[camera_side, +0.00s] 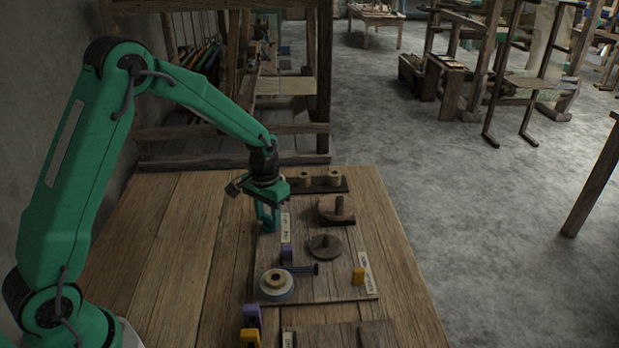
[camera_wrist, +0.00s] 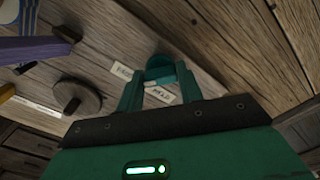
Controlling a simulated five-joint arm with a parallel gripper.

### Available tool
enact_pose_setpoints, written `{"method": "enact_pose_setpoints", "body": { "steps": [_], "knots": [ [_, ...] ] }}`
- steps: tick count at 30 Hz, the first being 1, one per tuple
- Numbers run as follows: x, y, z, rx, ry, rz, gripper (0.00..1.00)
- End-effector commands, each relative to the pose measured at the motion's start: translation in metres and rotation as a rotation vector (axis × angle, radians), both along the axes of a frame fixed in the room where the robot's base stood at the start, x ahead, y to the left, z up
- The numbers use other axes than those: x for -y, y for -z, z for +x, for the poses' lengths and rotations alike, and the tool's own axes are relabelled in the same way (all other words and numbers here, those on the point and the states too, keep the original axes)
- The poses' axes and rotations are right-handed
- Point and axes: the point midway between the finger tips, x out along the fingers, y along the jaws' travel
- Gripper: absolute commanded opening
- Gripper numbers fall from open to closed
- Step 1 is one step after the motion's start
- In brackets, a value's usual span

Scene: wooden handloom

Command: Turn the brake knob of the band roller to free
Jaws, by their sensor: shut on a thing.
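My gripper (camera_side: 268,224) points down at the left edge of the board, near its back part. In the wrist view its two green fingers (camera_wrist: 159,88) are shut on a teal knob (camera_wrist: 161,70), which stands between the fingertips. One pale label (camera_wrist: 122,72) lies to the left of the knob and another (camera_wrist: 160,95) lies between the fingers. Their lettering is too small to read surely, so I cannot tell which setting the knob points to. In the side view the fingers mostly hide the knob, and a white label (camera_side: 285,226) shows just right of them.
The board (camera_side: 340,290) lies on a wooden table (camera_side: 165,255). The table's left side is clear.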

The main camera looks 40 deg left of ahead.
Motion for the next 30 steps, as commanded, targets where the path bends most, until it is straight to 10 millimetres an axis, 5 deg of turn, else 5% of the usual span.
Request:
{"method": "enact_pose_setpoints", "body": {
  "steps": [12,13,16,30],
  "knots": [
    [-0.0002,-0.0019,0.0003,0.001,0.013,0.0,0.14],
    [-0.0002,-0.0019,0.0003,0.001,0.013,0.0,0.38],
    [-0.0002,-0.0017,0.0003,0.001,0.013,0.0,0.58],
    [-0.0001,-0.0069,0.0005,0.001,0.011,0.0,0.58]
  ]
}}
